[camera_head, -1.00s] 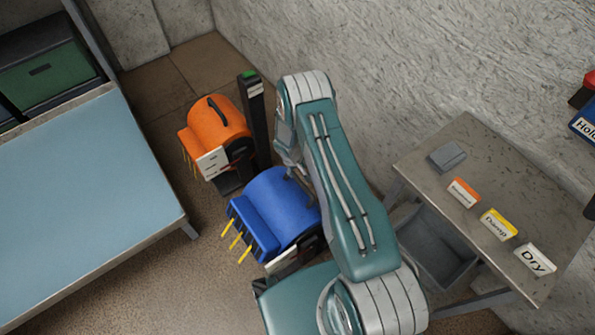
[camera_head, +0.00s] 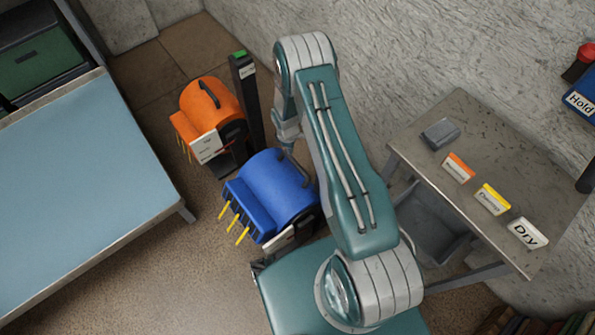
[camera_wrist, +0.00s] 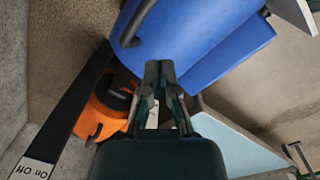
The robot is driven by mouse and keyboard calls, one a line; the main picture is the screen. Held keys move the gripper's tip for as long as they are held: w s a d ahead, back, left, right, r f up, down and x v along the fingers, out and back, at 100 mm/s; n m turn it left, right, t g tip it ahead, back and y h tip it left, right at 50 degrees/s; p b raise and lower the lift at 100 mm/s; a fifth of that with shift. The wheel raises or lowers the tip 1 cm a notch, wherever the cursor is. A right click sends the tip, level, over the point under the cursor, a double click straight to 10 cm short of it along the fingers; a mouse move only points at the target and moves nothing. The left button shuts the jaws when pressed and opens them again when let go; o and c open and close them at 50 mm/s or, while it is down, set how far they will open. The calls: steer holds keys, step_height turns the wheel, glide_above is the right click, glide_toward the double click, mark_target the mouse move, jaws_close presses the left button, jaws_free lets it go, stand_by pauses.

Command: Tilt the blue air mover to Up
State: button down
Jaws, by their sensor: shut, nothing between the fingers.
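The blue air mover (camera_head: 278,188) stands on the floor in the middle of the head view, its outlet side with yellow prongs facing lower left. Its dark handle (camera_head: 299,170) is on top, and a white label plate (camera_head: 281,240) is at its lower side, its text unreadable. My gripper (camera_head: 288,138) hangs just behind the blue air mover, partly hidden by my arm. In the wrist view the blue body (camera_wrist: 215,40) fills the top, with the handle (camera_wrist: 138,25) left of centre. My gripper (camera_wrist: 158,68) is shut and empty, its tips appearing close to the blue body; contact cannot be told.
An orange air mover (camera_head: 212,108) stands behind left, beside a dark post (camera_head: 246,95) with a green top. A light-blue table (camera_head: 85,195) is at left. A grey table (camera_head: 490,165) with cards including Dry (camera_head: 527,233) is at right. The wall is behind.

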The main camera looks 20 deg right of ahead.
steer(key=s+f+n, duration=0.2)
steer(key=n, duration=0.3)
steer(key=n+y, duration=0.2)
steer(key=n, duration=0.3)
glide_above(298, 179)
steer(key=s+a, duration=0.1)
steer(key=a, duration=0.3)
step_height(298, 179, down, 11)
steer(key=shift+s+f, duration=0.15)
steer(key=shift+w+d+f, duration=0.2)
steer(key=shift+d, duration=0.45)
steer(key=shift+w+d+f, duration=0.15)
steer(key=shift+w+d, duration=0.05)
steer(key=shift+d, duration=0.4)
steer(key=shift+w+d+f, duration=0.2)
steer(key=shift+d, duration=0.5)
steer(key=shift+w+d+f, duration=0.25)
steer(key=shift+d+f, duration=0.05)
steer(key=shift+d, duration=0.3)
steer(key=shift+w+d+f, duration=0.2)
steer(key=shift+d+f, duration=0.1)
steer(key=shift+d, duration=0.35)
steer(key=shift+w+d+f, duration=0.25)
steer(key=shift+d+f, duration=0.05)
steer(key=shift+d, duration=0.3)
steer(key=shift+h, duration=0.3)
